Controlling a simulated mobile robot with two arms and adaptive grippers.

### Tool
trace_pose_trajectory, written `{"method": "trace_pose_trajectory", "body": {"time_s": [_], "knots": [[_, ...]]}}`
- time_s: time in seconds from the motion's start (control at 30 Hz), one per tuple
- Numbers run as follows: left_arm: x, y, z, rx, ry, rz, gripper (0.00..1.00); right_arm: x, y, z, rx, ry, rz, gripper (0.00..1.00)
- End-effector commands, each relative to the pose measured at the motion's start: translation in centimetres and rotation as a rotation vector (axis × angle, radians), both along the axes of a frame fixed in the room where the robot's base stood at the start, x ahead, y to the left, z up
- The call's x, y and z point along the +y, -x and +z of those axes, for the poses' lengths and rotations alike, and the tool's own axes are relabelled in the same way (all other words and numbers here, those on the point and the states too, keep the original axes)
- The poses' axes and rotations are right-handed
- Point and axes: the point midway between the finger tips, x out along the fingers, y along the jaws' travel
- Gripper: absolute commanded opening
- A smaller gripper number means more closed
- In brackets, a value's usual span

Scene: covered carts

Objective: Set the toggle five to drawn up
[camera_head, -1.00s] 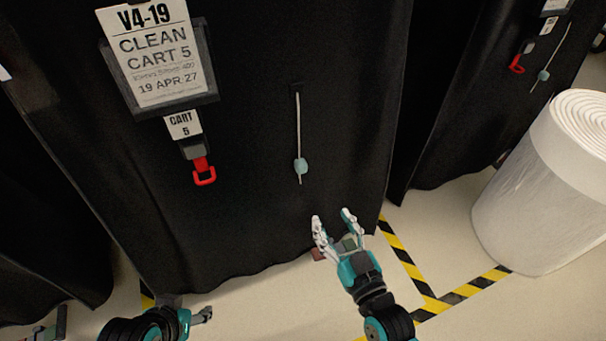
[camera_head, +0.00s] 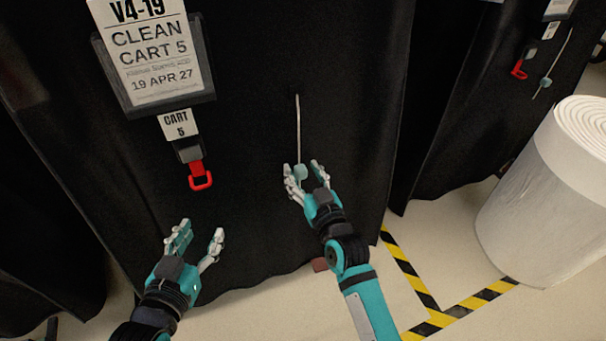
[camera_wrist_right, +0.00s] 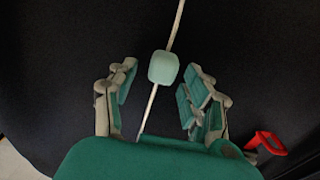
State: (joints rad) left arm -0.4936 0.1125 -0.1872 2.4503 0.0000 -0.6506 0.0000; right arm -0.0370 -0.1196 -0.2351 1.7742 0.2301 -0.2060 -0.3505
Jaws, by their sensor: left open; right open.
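The toggle (camera_head: 300,172) of cart 5 is a pale teal bead low on a light cord (camera_head: 298,125) that hangs on the black cover. In the right wrist view the toggle (camera_wrist_right: 163,67) lies between the fingers of my right gripper (camera_wrist_right: 160,92), with a gap on both sides. My right gripper (camera_head: 306,174) is open around the toggle in the head view. My left gripper (camera_head: 201,240) is open and empty, lower left, below the red pull (camera_head: 200,177). The cord's lower end is partly hidden by my right gripper.
A "CLEAN CART 5" sign (camera_head: 150,60) and a "CART 5" tag (camera_head: 178,124) hang left of the cord. A neighbouring cart (camera_head: 470,110) has its own toggle (camera_head: 545,82). A large white roll (camera_head: 530,210) stands at the right by striped floor tape (camera_head: 408,265).

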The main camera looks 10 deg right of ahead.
Motion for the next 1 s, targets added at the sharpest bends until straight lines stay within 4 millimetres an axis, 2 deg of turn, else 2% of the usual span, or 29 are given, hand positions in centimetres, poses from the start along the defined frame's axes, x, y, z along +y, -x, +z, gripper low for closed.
{"method": "trace_pose_trajectory", "body": {"time_s": [0.3,0.7,1.0], "knots": [[-0.07,-0.11,0.28,-0.015,0.004,-0.001,0.48,0.06,-0.24,0.00,0.001,0.000,0.000,0.50],[-0.05,-0.12,0.27,-0.015,0.003,0.000,0.48,0.05,-0.21,-0.01,0.001,0.000,0.000,0.00],[-0.04,-0.12,0.30,-0.014,0.003,0.000,0.48,0.04,-0.21,0.02,0.001,0.001,0.000,0.00]]}}
